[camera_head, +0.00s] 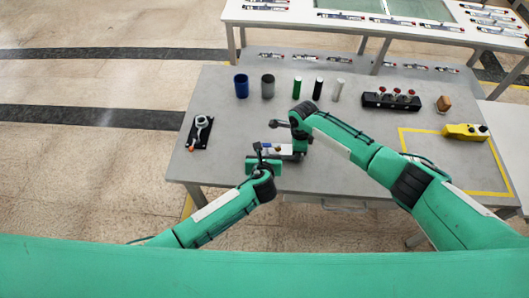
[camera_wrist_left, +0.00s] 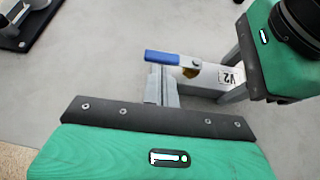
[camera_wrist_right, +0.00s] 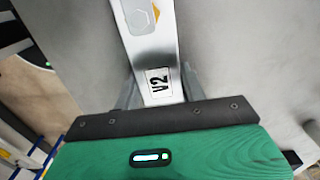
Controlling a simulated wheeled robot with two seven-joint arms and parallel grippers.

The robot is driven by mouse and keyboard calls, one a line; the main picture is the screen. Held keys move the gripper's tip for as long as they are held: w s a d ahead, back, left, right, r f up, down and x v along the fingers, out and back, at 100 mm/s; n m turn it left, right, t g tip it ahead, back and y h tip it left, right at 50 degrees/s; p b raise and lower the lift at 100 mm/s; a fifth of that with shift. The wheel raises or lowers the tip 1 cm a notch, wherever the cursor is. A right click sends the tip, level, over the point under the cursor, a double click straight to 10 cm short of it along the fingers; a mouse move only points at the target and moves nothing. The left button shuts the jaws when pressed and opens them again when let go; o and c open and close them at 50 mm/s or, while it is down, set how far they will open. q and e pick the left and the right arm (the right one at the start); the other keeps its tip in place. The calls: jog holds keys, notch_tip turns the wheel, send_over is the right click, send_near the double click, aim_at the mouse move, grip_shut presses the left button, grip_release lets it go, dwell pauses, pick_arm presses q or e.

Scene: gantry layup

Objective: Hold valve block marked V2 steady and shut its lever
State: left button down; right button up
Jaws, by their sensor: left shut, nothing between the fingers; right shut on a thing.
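The valve block marked V2 (camera_head: 287,150) is a pale metal bar above the near middle of the table; I cannot tell if it touches the top. Its V2 label (camera_wrist_right: 158,84) sits between the fingers of my right gripper (camera_wrist_right: 160,92), which is shut on the block. In the left wrist view the block (camera_wrist_left: 207,85) carries a blue lever (camera_wrist_left: 162,57) on a brass hub (camera_wrist_left: 190,72). The lever lies roughly along the bar, pointing left. My left gripper (camera_wrist_left: 162,75) is shut and empty, its tips close beside the lever; I cannot tell whether they touch.
A black-based fitting (camera_head: 200,132) stands at the left. Behind are a blue cup (camera_head: 241,86), a grey cup (camera_head: 267,87) and several slim cylinders. A black block with red knobs (camera_head: 390,100), a brown object (camera_head: 443,104) and a yellow box (camera_head: 463,132) stand at the right.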

pick_arm(q)
jog(key=shift+w, duration=0.2)
dwell(0.4)
jog(key=shift+w+a+m+h, duration=0.35)
jog(key=shift+m+h, duration=0.45)
jog(key=m+h, duration=0.1)
jog(key=w+m+h, duration=0.1)
jog(key=shift+w+a+r+m+g+h, duration=0.1)
jog(key=shift+w+a+m+g+h, duration=0.05)
jog(key=shift+a+m+g+h, duration=0.2)
jog(key=w+m+g+h, duration=0.2)
jog(key=m+h, duration=0.1)
jog(key=w+m+g+h, duration=0.1)
jog(key=m, duration=0.1)
jog(key=w+m+g+h, duration=0.1)
jog(key=m+g+h, duration=0.1)
jog(key=shift+w+d+m, duration=0.1)
jog(key=shift+d+m, duration=0.05)
jog(key=shift+m, duration=0.2)
jog(key=m+g, duration=0.1)
jog(key=g, duration=0.1)
jog(key=w+d+m+g+h, duration=0.1)
jog(key=m, duration=0.1)
jog(key=shift+w+g, duration=0.2)
jog(key=shift+g, duration=0.15)
jog(key=shift+s, duration=0.2)
